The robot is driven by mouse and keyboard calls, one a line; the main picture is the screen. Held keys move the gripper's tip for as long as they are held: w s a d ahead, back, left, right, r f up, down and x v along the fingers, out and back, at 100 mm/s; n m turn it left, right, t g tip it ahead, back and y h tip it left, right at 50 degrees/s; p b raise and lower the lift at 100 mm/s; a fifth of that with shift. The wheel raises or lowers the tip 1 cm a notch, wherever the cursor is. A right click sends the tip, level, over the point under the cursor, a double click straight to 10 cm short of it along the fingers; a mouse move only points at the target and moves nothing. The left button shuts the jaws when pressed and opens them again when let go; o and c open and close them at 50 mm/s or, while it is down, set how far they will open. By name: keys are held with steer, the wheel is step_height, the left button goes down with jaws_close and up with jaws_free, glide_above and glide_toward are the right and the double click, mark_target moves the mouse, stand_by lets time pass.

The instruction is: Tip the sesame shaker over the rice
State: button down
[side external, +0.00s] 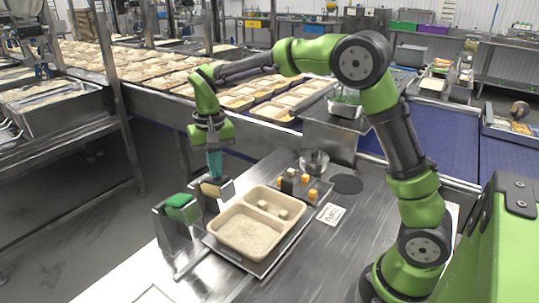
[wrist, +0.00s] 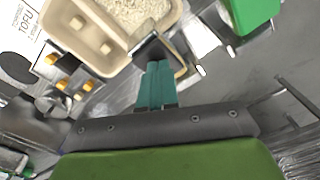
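My gripper (side external: 214,176) points straight down with teal fingers over a tan-topped piece (side external: 212,188) in a metal holder. The wrist view shows the fingertips (wrist: 157,64) close together at this holder; whether they touch or grip the piece I cannot tell. A green-topped block (side external: 180,201) sits in a second metal holder to the left; it also shows in the wrist view (wrist: 252,12). I cannot tell which of these is the sesame shaker. The beige tray (side external: 273,242) has rice (side external: 248,232) in its large compartment and small pale pieces in the other compartments.
A round metal pot (side external: 314,162) and a dark disc (side external: 346,184) stand behind. A conveyor with many filled trays (side external: 150,68) runs across the back.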

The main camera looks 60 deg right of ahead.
steer(key=shift+s+f, duration=0.25)
steer(key=shift+f, duration=0.35)
steer(key=shift+s+f, duration=0.2)
steer(key=shift+f, duration=0.45)
steer(key=shift+s+f, duration=0.25)
steer(key=shift+f, duration=0.35)
steer(key=shift+w+r, duration=0.3)
steer(key=shift+r, duration=0.7)
steer(key=shift+w+r, duration=0.25)
steer(key=shift+r, duration=0.7)
steer(key=shift+w+r, duration=0.3)
steer(key=shift+r, duration=0.7)
step_height(320, 180, up, 6)
glide_above(221, 180)
steer(key=w, duration=0.3)
steer(key=shift+s+d+f, duration=0.15)
steer(key=shift+f, duration=1.35)
steer(key=shift+s+d+f, duration=0.1)
steer(key=shift+f, duration=1.4)
steer(key=shift+f, duration=0.2)
